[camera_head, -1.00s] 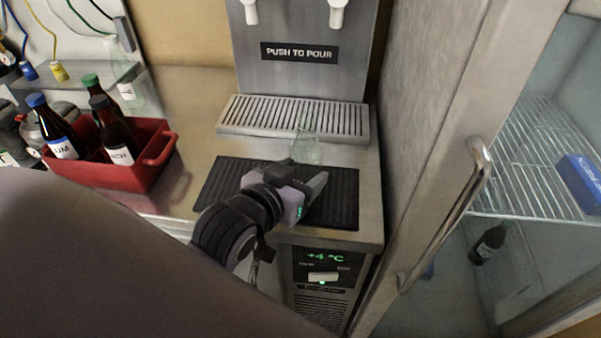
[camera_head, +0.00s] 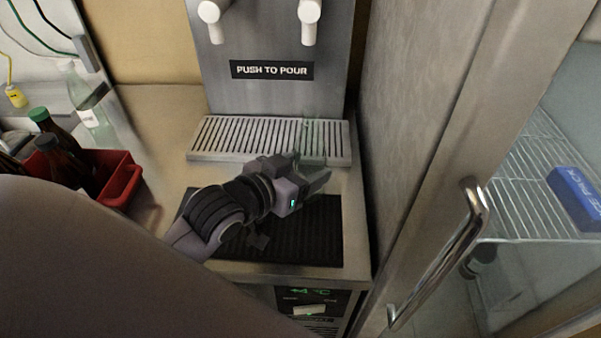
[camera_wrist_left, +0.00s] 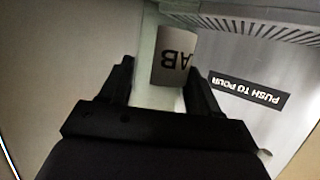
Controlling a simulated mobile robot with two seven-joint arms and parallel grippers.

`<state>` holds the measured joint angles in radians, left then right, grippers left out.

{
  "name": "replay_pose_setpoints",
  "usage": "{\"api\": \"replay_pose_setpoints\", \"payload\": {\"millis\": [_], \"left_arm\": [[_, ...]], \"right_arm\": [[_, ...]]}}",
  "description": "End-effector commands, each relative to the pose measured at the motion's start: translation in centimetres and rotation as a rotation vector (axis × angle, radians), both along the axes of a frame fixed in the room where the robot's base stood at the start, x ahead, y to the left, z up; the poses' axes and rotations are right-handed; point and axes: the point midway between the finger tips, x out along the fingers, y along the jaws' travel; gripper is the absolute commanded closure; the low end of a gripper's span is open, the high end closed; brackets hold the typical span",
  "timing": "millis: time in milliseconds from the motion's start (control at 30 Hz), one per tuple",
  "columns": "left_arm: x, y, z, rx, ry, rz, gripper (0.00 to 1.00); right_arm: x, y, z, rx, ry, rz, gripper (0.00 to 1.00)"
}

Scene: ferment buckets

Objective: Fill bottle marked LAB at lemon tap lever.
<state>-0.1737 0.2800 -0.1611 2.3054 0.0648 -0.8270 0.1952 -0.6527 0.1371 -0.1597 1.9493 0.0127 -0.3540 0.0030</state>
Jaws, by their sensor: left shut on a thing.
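My left gripper (camera_head: 312,178) is shut on a clear, pale green glass bottle (camera_head: 314,148). In the left wrist view the bottle (camera_wrist_left: 150,97) stands between the two fingers, and its label (camera_wrist_left: 175,57) shows the letters "AB" upside down, the rest hidden. In the head view the bottle is just in front of the drip tray (camera_head: 196,156), near its right end. Two white tap levers (camera_head: 309,22) hang from the steel dispenser above, one left and one right; no flavour marking is readable. My right gripper is not in view.
A black ribbed mat (camera_head: 325,248) lies in front of the drip tray. A red crate (camera_head: 122,186) with dark bottles stands at left, a clear bottle (camera_head: 92,118) behind it. The glass-door fridge handle (camera_head: 474,215) is at right.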

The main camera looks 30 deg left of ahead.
Motion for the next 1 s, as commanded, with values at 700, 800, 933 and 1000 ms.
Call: {"api": "replay_pose_setpoints", "payload": {"millis": [700, 800, 933, 1000], "left_arm": [[2.4, 2.8, 1.2, 0.007, 0.029, -0.147, 0.83], [2.8, 3.0, 1.1, 0.007, 0.03, -0.147, 0.83], [3.9, 3.6, 1.1, 0.007, 0.029, -0.147, 0.83], [4.6, 4.0, 1.2, 0.008, 0.029, -0.146, 0.83]], "right_arm": [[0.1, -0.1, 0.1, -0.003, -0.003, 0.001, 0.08], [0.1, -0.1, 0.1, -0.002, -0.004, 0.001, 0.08], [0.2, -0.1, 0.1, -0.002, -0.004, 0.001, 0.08], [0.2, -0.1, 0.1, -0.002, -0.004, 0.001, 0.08]]}}
